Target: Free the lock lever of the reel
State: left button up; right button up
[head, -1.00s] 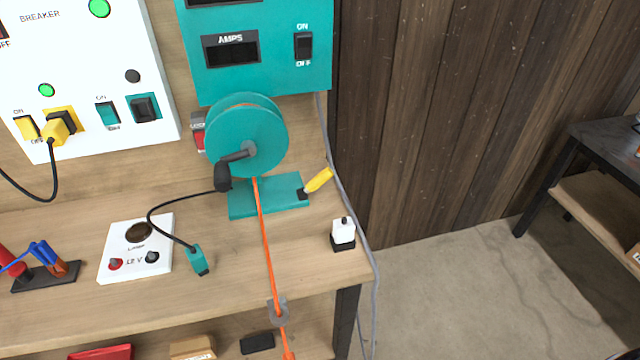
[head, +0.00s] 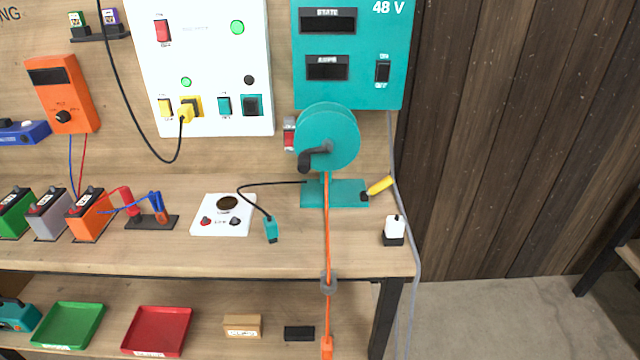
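The teal reel (head: 338,135) stands on a teal base (head: 346,195) on the wooden bench, with a black crank handle (head: 306,160) at its front. An orange strap (head: 327,235) runs from it down over the bench edge through a grey guide (head: 328,281). A lever with a yellow grip (head: 380,185) sits at the right end of the base, tilted up to the right. A small red part (head: 289,138) with a label too small to read is left of the reel. Neither gripper is in view.
The teal 48 V box (head: 350,70) and the white breaker panel (head: 210,60) hang above the bench. A white lamp box (head: 222,228), a teal plug (head: 271,230) and a white-and-black block (head: 394,231) stand near the reel. A red tray (head: 157,331) lies on the lower shelf. Floor is free at right.

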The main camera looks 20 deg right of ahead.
aim_at(384, 183)
jog(key=l+u, duration=0.25)
jog(key=u, duration=0.2)
jog(key=l+u, duration=0.25)
jog(key=u, duration=0.15)
jog(key=l+u, duration=0.25)
jog(key=u, duration=0.2)
jog(key=l+u, duration=0.25)
jog(key=u, duration=0.15)
